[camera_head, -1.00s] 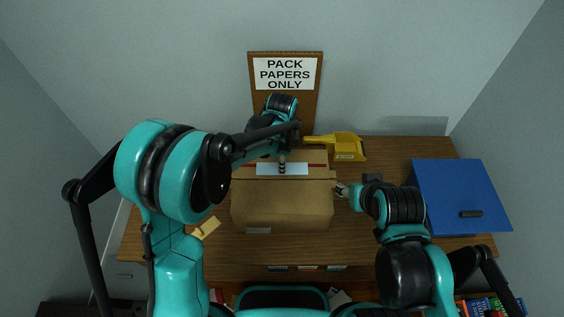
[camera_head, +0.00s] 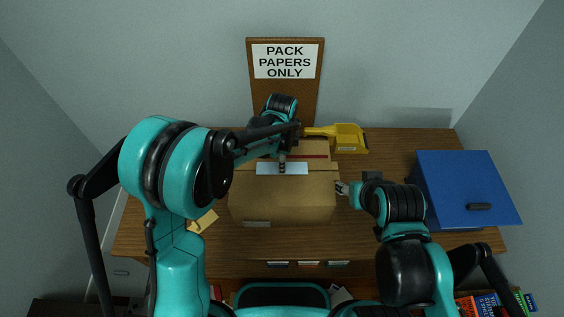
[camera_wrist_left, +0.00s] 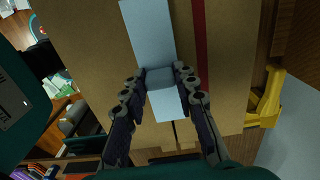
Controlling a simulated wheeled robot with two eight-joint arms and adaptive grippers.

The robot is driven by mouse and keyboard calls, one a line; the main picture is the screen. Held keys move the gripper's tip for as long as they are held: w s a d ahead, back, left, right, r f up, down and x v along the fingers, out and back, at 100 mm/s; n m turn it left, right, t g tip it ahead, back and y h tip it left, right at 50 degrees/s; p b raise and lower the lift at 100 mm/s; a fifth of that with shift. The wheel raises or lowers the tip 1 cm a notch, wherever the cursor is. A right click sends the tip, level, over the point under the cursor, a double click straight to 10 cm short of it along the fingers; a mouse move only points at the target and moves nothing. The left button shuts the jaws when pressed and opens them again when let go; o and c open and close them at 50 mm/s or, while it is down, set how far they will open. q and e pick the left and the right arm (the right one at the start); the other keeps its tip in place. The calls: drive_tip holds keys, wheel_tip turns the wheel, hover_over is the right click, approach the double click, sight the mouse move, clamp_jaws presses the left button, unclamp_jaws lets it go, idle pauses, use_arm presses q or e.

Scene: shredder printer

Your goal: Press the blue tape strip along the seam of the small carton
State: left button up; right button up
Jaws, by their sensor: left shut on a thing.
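The small carton (camera_head: 282,203) is a closed brown box in the middle of the desk. A red stripe (camera_head: 301,156) runs across its top, also seen in the left wrist view (camera_wrist_left: 200,45). The pale blue tape strip (camera_head: 265,168) lies over the carton top, parallel to the stripe and nearer me. My left gripper (camera_head: 282,168) points down at the strip's middle. In the left wrist view, its fingers (camera_wrist_left: 161,80) are shut on a small blue-grey raised part of the strip. Whether the strip touches the cardboard is unclear. My right gripper (camera_head: 342,188) is beside the carton's right side; its jaws are too small to read.
A yellow tool (camera_head: 346,139) lies behind the carton on the right. A blue box (camera_head: 465,185) stands at the desk's right end. A yellowish piece (camera_head: 203,221) lies left of the carton. A sign board (camera_head: 284,62) stands against the wall behind.

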use_arm(q)
drive_tip(key=shift+f+b, duration=0.6)
drive_tip(key=shift+f, duration=0.05)
idle(0.6)
idle(0.6)
drive_tip(key=o, duration=1.1)
drive_tip(key=shift+o, duration=0.2)
wheel_tip(320, 180, up, 12)
drive_tip(key=s+a+n+t+b, duration=0.3)
drive_tip(key=s+a+n+t, duration=0.4)
drive_tip(key=s+a+n, duration=0.9)
drive_tip(key=shift+s+a+f+n, duration=0.3)
drive_tip(key=shift+s+a+n, duration=0.05)
drive_tip(key=shift+a+n, duration=0.6)
